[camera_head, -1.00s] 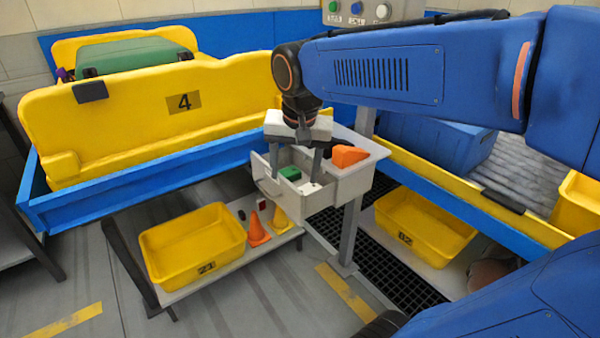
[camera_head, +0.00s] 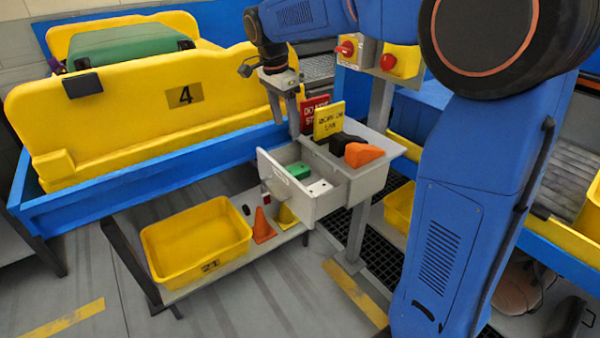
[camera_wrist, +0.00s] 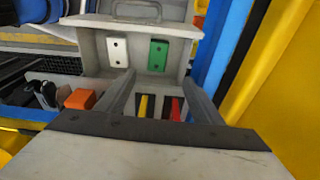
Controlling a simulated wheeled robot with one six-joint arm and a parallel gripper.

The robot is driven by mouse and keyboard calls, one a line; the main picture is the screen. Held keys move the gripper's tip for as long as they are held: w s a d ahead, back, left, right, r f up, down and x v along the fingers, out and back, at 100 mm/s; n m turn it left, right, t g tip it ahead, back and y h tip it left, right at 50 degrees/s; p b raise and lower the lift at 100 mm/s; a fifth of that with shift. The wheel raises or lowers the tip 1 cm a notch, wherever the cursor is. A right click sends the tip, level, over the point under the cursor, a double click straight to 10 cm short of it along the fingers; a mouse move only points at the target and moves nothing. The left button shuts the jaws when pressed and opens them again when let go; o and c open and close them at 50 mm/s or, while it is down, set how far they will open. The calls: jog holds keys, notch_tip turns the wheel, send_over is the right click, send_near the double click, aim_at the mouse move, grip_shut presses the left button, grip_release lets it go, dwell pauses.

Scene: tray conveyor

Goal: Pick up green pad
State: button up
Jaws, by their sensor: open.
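The green pad (camera_head: 298,170) lies in the open grey drawer (camera_head: 331,203), beside a white pad (camera_head: 319,188). In the wrist view the green pad (camera_wrist: 158,55) lies to the right of the white pad (camera_wrist: 117,50), near the drawer's handle wall. My gripper (camera_head: 298,118) is open and empty, above and behind the drawer, beside the signs. The green pad is fully visible there.
A yellow sign (camera_head: 328,120), a red sign (camera_head: 309,108), dark objects (camera_head: 345,141) and an orange wedge (camera_head: 362,154) stand on the drawer unit. A yellow bin (camera_head: 197,240) and orange cone (camera_head: 263,225) are on the low shelf. A yellow tray marked 4 (camera_head: 130,110) stands left.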

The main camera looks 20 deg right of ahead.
send_over(295, 169)
jog(key=a, duration=0.1)
notch_tip(295, 169, down, 11)
jog(key=shift+f, duration=0.1)
jog(key=f, duration=0.4)
jog(key=shift+s+d+f, duration=0.15)
jog(key=shift+s+d, duration=0.05)
jog(key=shift+d, duration=0.2)
jog(key=shift+f, duration=0.5)
jog(key=shift+f, duration=0.25)
jog(key=c, duration=1.2)
jog(key=shift+w, duration=0.1)
